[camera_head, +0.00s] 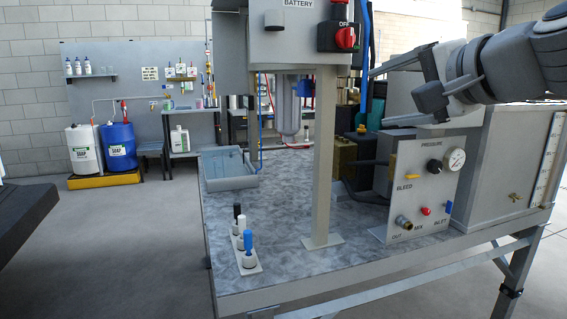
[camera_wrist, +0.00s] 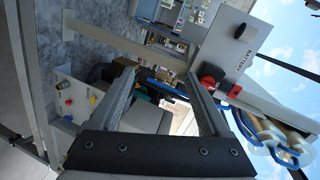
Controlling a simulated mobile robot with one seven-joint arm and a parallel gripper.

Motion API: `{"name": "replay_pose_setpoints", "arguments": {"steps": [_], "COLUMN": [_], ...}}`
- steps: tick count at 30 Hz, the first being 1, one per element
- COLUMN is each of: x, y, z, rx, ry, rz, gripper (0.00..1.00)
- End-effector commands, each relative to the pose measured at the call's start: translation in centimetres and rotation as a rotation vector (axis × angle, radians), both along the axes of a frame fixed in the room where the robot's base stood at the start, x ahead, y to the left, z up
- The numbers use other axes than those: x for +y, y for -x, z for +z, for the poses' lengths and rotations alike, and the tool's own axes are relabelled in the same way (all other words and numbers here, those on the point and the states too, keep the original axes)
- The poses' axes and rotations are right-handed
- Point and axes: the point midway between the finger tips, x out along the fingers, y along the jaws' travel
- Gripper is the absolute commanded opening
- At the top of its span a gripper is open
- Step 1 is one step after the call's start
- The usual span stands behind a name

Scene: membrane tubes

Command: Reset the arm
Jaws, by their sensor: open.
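My gripper (camera_head: 376,97) is raised at the upper right of the head view, in front of and above the pressure panel (camera_head: 426,190). Its two fingers are spread apart with nothing between them. In the wrist view my gripper (camera_wrist: 160,80) also shows open and empty, with the bench scene turned on its side beyond it. My arm reaches in from the right edge of the head view. The gripper appears apart from the bench equipment, though its exact distance is hard to tell.
The battery box (camera_head: 300,30) with a red switch (camera_head: 345,38) stands on a post (camera_head: 322,160) left of my gripper. The bench top (camera_head: 290,215) holds a grey tray (camera_head: 228,172) and a small rack (camera_head: 243,245) at its front left. A grey tank (camera_head: 510,160) stands right.

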Motion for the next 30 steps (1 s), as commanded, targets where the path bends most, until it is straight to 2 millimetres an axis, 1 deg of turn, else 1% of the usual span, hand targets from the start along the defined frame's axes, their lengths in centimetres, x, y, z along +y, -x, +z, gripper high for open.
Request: {"name": "replay_pose_setpoints", "arguments": {"steps": [1,2,3,5,6,8,9,11,12,15,17,19,26,30], "x": [1.3,1.9,2.6,3.4,3.8,4.0,4.1,3.9,3.7,2.8,2.0,1.8,1.8,1.8], "y": [1.2,2.0,3.1,4.9,6.2,8.1,9.4,11.3,12.6,15.5,17.2,17.2,17.2,17.2], "z": [-3.4,-5.4,-8.1,-12.1,-14.6,-18.2,-20.4,-23.4,-25.3,-29.4,-31.6,-29.2,-24.0,-20.3], "rx": [0.054,0.086,0.129,0.187,0.224,0.278,0.309,0.352,0.379,0.438,0.47,0.474,0.475,0.474], "ry": [0.091,0.155,0.24,0.37,0.456,0.583,0.664,0.782,0.859,1.041,1.15,1.167,1.161,1.159], "rz": [0.039,0.063,0.098,0.152,0.191,0.25,0.29,0.349,0.388,0.483,0.541,0.546,0.542,0.542], "gripper": [0.8,0.8,0.8,0.8,0.8,0.8,0.8,0.8,0.8,0.8,0.8,0.8,0.8,0.8]}}
